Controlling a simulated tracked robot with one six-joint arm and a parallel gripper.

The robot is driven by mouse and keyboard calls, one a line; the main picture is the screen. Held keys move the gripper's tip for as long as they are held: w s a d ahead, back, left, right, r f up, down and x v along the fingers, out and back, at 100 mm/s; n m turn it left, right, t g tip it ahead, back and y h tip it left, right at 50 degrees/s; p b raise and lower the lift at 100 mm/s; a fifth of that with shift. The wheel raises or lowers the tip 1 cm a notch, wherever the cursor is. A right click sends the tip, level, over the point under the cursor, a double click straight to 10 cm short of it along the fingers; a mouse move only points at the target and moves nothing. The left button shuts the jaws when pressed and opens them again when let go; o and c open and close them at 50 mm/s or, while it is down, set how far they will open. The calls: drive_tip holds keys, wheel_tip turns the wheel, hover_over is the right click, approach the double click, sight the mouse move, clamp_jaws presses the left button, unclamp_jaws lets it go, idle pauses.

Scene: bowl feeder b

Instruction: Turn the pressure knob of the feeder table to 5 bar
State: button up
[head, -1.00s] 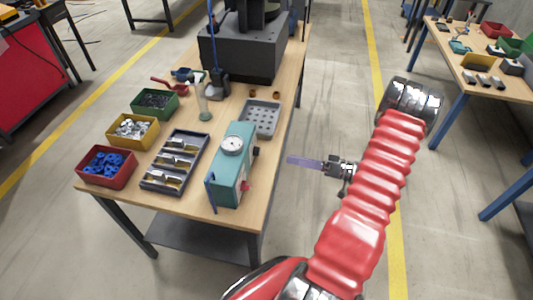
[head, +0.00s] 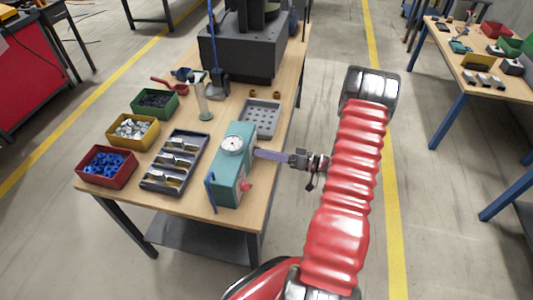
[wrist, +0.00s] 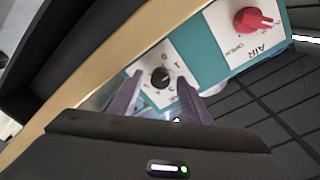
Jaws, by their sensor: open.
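The teal pressure unit (head: 226,178) stands at the table's right edge with a round white gauge (head: 232,144) on top. Its needle is too small to read. In the wrist view the black pressure knob (wrist: 160,77) sits on a white dial plate marked with small numbers; I cannot read its setting surely. My gripper (head: 257,154) has reached the right face of the unit. In the wrist view its two purple fingers (wrist: 160,82) are apart, one on each side of the knob, with gaps visible. In the head view the knob is hidden by the fingers.
A red AIR valve (wrist: 256,20) is beside the knob, also seen in the head view (head: 246,186). A grey tray with holes (head: 261,118) lies behind the unit, a divided dark tray (head: 160,181) to its left. Open floor lies right of the table.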

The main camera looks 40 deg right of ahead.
drive_tip(key=shift+c, duration=0.4)
drive_tip(key=c, duration=0.9)
drive_tip(key=shift+d, duration=0.15)
drive_tip(key=shift+c, duration=0.4)
